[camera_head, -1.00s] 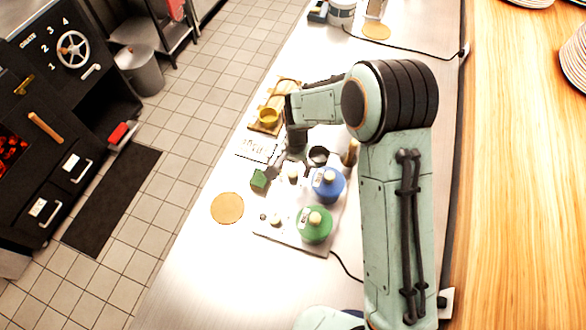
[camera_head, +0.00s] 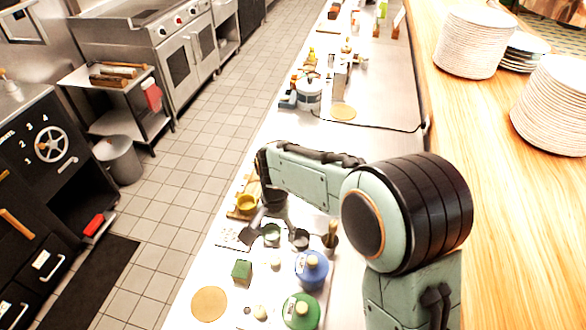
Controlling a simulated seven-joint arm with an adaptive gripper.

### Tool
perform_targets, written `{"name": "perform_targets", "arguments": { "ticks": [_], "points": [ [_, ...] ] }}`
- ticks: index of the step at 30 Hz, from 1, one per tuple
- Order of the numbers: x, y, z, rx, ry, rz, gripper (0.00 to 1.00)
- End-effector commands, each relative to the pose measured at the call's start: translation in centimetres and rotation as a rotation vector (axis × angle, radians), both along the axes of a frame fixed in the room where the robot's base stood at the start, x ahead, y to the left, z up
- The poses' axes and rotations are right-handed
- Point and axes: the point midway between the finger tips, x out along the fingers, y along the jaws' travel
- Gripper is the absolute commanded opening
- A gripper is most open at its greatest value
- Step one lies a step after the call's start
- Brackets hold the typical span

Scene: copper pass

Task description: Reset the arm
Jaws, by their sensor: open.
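My arm reaches over the steel counter (camera_head: 185,290) from the lower right, bent at its large black-and-green joint. My gripper (camera_head: 274,222) points down near the small pots, with its jaws open. It appears to hold nothing, though the fingers are small and partly blurred. I cannot tell whether the fingers touch either pot.
A yellow cup (camera_head: 246,203) sits on a wooden board to the left. Plate stacks (camera_head: 470,42) stand on the wooden ledge at right.

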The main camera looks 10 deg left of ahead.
Motion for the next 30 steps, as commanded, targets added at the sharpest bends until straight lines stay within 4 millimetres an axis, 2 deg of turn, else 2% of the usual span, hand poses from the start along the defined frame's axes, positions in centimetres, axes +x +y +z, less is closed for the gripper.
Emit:
{"name": "perform_targets", "arguments": {
  "ticks": [5,7,9,11,12,14,15,17,18,21,24,27,30],
  "points": [
    [0.3,-0.3,0.1,0.000,-0.002,-0.011,0.57],
    [1.1,-1.0,1.3,0.013,-0.032,-0.033,0.57],
    [2.5,-2.4,4.0,0.030,-0.096,-0.077,0.57],
    [3.4,-4.8,7.0,0.039,-0.165,-0.132,0.57],
    [3.4,-6.8,9.0,0.041,-0.206,-0.171,0.57],
    [2.5,-10.1,11.6,0.037,-0.253,-0.223,0.57],
    [1.3,-12.2,12.9,0.030,-0.274,-0.249,0.57],
    [-1.0,-15.2,14.4,0.020,-0.290,-0.276,0.57],
    [-2.8,-16.9,15.0,0.014,-0.293,-0.286,0.57],
    [-7.9,-20.0,15.1,0.004,-0.274,-0.281,0.57],
    [-12.8,-21.4,13.8,0.007,-0.217,-0.230,0.57],
    [-16.9,-21.5,11.7,0.019,-0.121,-0.131,0.57],
    [-19.3,-21.1,10.1,0.027,-0.021,-0.033,0.57]
  ]
}}
